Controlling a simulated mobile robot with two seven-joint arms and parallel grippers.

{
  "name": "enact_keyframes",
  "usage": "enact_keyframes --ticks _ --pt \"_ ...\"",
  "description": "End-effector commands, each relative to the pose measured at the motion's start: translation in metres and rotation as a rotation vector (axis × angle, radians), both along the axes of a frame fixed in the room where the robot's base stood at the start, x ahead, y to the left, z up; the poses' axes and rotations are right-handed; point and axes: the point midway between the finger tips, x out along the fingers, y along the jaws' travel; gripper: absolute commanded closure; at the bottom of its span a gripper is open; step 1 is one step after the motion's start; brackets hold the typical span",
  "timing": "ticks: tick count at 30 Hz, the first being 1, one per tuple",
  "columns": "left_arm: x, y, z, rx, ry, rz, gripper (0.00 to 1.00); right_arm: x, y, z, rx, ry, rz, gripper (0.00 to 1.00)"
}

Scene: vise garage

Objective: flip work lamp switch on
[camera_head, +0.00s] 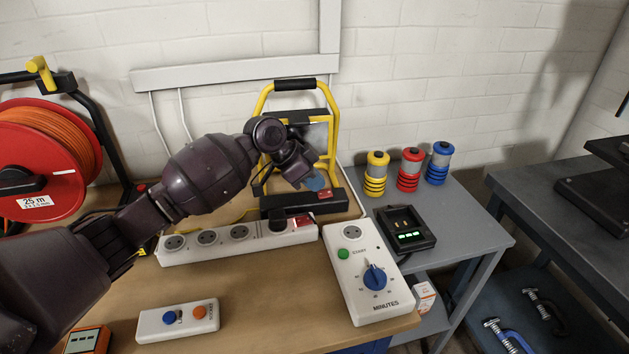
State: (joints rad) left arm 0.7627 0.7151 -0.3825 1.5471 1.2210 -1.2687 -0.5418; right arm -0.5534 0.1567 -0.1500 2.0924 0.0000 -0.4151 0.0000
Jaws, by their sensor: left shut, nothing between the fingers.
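The work lamp (331,128) stands upright at the back of the wooden bench, with a yellow tube frame and a black top handle. Its black base (284,203) carries a small red switch (325,193); I cannot tell which way it is set. My left gripper (318,184) is shut and empty, its bluish tips pointing down just above the red switch. I cannot tell whether they touch it. My left wrist hides much of the lamp's face. My right gripper is not in view.
A white power strip (222,248) lies in front of the lamp. A timer box (352,283) with a blue dial stands to its right. A two-button box (179,322) lies near the front. A red cable reel (38,160) stands left. A charger (404,229) sits on the grey side table.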

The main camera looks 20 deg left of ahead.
Motion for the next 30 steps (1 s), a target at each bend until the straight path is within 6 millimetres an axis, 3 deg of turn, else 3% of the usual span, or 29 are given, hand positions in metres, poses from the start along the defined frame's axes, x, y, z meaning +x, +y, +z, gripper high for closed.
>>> enact_keyframes --ticks 6,18,30 --pt "-0.001 0.002 0.003 0.000 -0.001 0.001 1.00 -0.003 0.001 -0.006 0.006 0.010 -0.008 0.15" --pt "-0.023 0.041 0.063 0.001 -0.004 0.001 1.00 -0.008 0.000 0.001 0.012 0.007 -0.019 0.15" --pt "-0.033 0.058 0.085 0.000 -0.001 0.001 1.00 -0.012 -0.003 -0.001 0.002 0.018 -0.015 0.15"
